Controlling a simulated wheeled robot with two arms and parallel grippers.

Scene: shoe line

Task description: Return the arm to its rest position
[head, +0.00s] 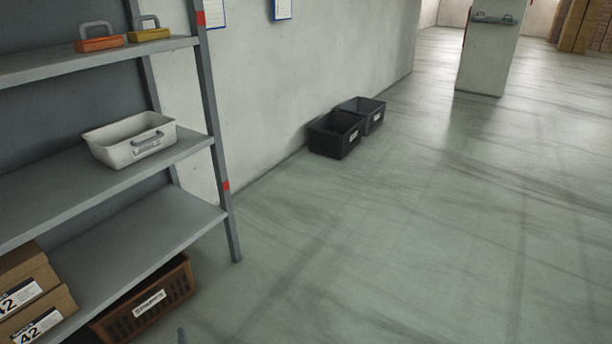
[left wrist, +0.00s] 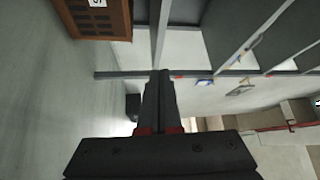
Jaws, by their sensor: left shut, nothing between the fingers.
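My left gripper (left wrist: 158,80) shows in the left wrist view with its two dark fingers pressed together and nothing between them. My right gripper is in neither view.
A grey metal shelf (head: 185,215) stands at the left, holding a white bin (head: 130,140) and shoe boxes (head: 35,300). A brown crate (head: 145,300) sits under it. Black bins (head: 335,135) stand by the wall. The floor (head: 430,230) at the right is clear.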

